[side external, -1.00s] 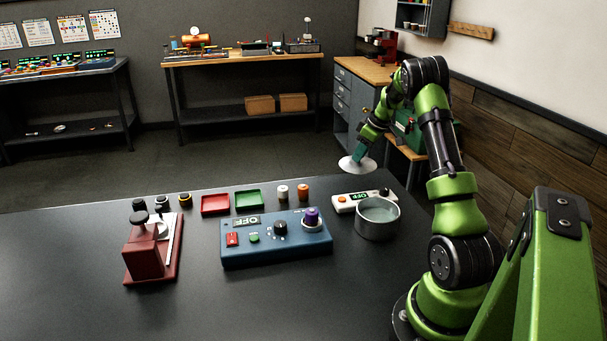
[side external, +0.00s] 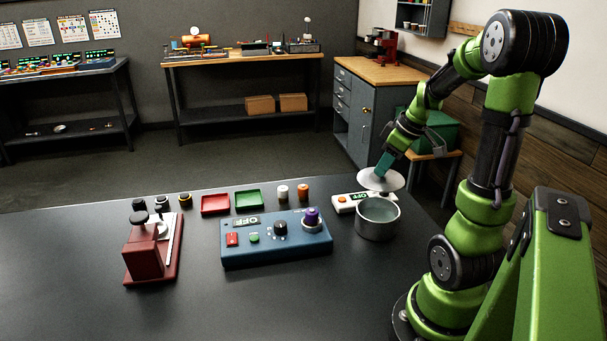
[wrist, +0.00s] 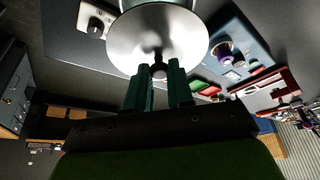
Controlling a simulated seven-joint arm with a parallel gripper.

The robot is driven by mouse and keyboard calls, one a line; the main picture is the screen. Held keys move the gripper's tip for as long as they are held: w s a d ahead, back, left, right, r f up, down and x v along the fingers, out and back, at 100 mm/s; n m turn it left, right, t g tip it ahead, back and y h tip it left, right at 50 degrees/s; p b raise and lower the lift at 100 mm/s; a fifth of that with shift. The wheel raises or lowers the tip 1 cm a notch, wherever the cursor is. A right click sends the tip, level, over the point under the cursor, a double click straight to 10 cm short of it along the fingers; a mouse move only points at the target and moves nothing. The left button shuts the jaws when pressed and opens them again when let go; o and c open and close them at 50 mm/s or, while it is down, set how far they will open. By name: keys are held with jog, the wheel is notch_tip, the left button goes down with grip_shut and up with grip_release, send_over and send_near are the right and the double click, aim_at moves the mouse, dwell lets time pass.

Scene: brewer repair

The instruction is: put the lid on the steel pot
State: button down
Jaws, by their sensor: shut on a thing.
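The steel pot (side external: 377,222) stands open on the dark table, in front of a small white unit, in the side view. The round pale lid (side external: 380,179) is in the air above the pot's rim, slightly tilted and apart from it. My gripper (side external: 382,168) is shut on the lid's knob from above. In the wrist view the lid (wrist: 158,35) shows as a shiny disc with its dark knob between my gripper's green fingers (wrist: 158,78). The pot (wrist: 158,4) shows only in part past the lid, at the top edge.
The white unit (side external: 345,203) with a display stands right behind the pot. A blue control box (side external: 275,246) with a purple-topped knob is to its left. Red (side external: 215,204) and green (side external: 248,200) trays and a red press (side external: 145,250) are farther left.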

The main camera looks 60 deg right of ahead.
jog(key=shift+s+a+f, duration=0.35)
jog(key=shift+f, duration=0.3)
notch_tip(320, 180, down, 6)
jog(key=shift+f, duration=0.15)
jog(key=shift+d+f, duration=0.1)
jog(key=shift+f, duration=0.05)
dwell(1.8)
jog(key=shift+c, duration=2.2)
grip_release()
jog(key=shift+r, duration=3.55)
jog(key=shift+c, duration=0.2)
